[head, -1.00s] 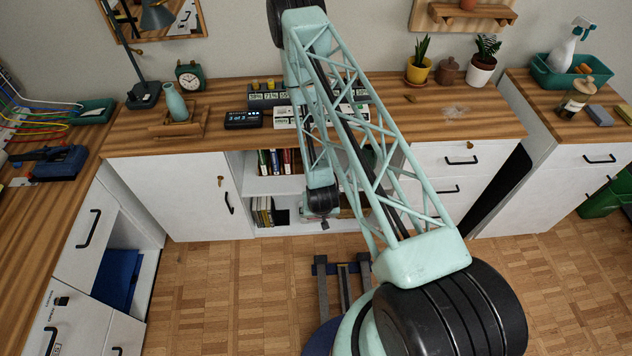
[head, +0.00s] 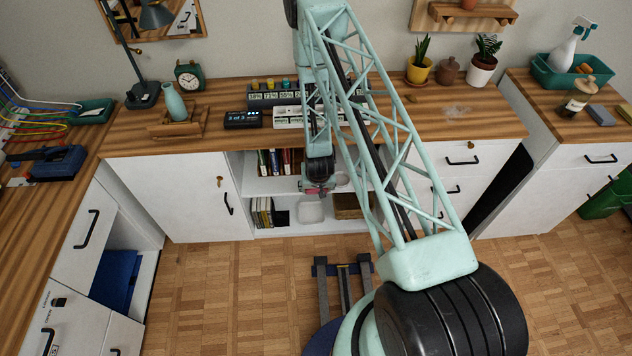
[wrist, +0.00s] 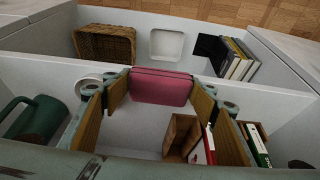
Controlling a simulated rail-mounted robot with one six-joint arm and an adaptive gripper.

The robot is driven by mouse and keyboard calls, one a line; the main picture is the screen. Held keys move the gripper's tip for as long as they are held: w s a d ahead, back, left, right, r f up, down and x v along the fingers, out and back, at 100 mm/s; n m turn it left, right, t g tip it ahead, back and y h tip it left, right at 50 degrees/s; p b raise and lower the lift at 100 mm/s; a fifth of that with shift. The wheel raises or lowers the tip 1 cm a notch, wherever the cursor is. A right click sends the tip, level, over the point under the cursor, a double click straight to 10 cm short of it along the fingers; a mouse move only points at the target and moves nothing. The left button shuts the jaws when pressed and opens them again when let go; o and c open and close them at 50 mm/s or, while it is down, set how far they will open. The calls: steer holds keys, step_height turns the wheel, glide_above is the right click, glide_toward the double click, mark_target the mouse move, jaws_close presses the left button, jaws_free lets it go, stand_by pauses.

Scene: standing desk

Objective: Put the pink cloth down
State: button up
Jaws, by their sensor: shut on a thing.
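The pink cloth (wrist: 161,86) is a folded, rounded bundle in the wrist view, held between the fingertips of my gripper (wrist: 160,92). In the head view my gripper (head: 318,188) is in front of the open shelves, near the height of the upper shelf board, and only a little of the pink cloth (head: 311,187) shows. In the wrist view the cloth appears over the front edge of the upper shelf (wrist: 228,93). I cannot tell whether it touches the shelf.
The upper shelf holds a green can (wrist: 36,117), a white bowl (wrist: 88,84), a wooden holder (wrist: 181,137) and books (wrist: 257,143). The lower shelf holds a wicker basket (wrist: 105,43), a white tray (wrist: 166,45) and books (wrist: 236,59). Bare shelf shows around the middle.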

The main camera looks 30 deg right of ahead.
steer(key=shift+w, duration=0.1)
steer(key=shift+w+d, duration=0.45)
steer(key=shift+w, duration=0.45)
steer(key=shift+w+d, duration=0.45)
steer(key=shift+w, duration=0.4)
steer(key=shift+s+f+b, duration=0.1)
steer(key=shift+b, duration=0.25)
steer(key=shift+f, duration=0.2)
steer(key=o, duration=1)
steer(key=shift+r, duration=0.2)
steer(key=shift+s+a+r, duration=0.1)
steer(key=shift+s+r, duration=0.05)
steer(key=shift+r, duration=0.35)
steer(key=s+a, duration=0.1)
steer(key=s, duration=0.2)
steer(key=s+a+p, duration=0.1)
steer(key=s+a, duration=0.1)
steer(key=s, duration=0.2)
steer(key=s+a, duration=0.2)
steer(key=s, duration=0.2)
steer(key=shift+a, duration=0.15)
